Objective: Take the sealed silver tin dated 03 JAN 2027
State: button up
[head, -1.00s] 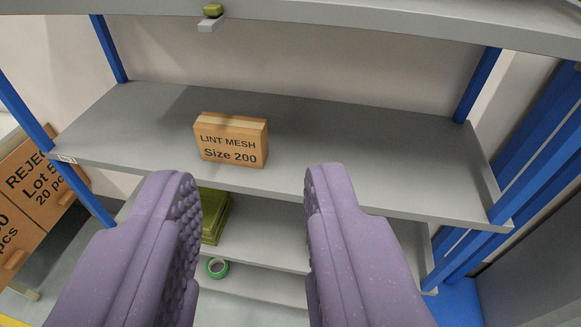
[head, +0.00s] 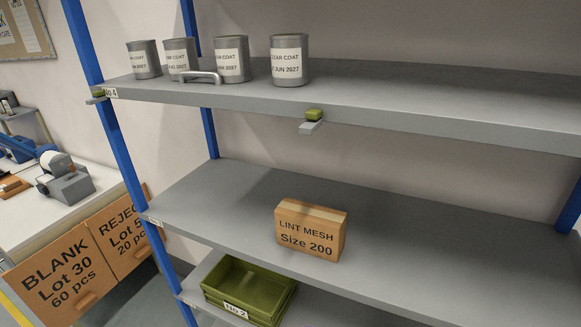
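Several silver tins stand in a row on the upper grey shelf (head: 400,112) at the upper left. From left to right they are a first tin (head: 143,46), a second (head: 180,45), a third (head: 231,51) and a fourth (head: 289,46). The fourth stands a little apart, and its white label reads CLEAR COAT with a date ending JUN 2027. The other labels end in 2027, but their days and months are too small to read surely. I cannot tell which tins are sealed. My gripper is out of view.
A grey handle (head: 203,77) is at the shelf's front edge by the second and third tins. A LINT MESH box (head: 310,230) sits on the middle shelf, otherwise clear. A green bin (head: 250,290) is lower. Blue posts (head: 112,145) flank the shelves; a workbench stands left.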

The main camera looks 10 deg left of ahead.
aim_at(143, 56)
jog(key=i+j+z, duration=0.25)
jog(key=j, duration=1.1)
jog(key=j+z, duration=0.25)
jog(key=j, duration=1.1)
jog(key=k+l+u, duration=0.15)
jog(key=l, duration=0.25)
jog(key=k+l+u, duration=0.2)
jog(key=l, duration=0.2)
jog(key=k+l+u, duration=0.15)
jog(key=k+l, duration=0.15)
jog(key=j+z, duration=0.5)
jog(key=j, duration=1.7)
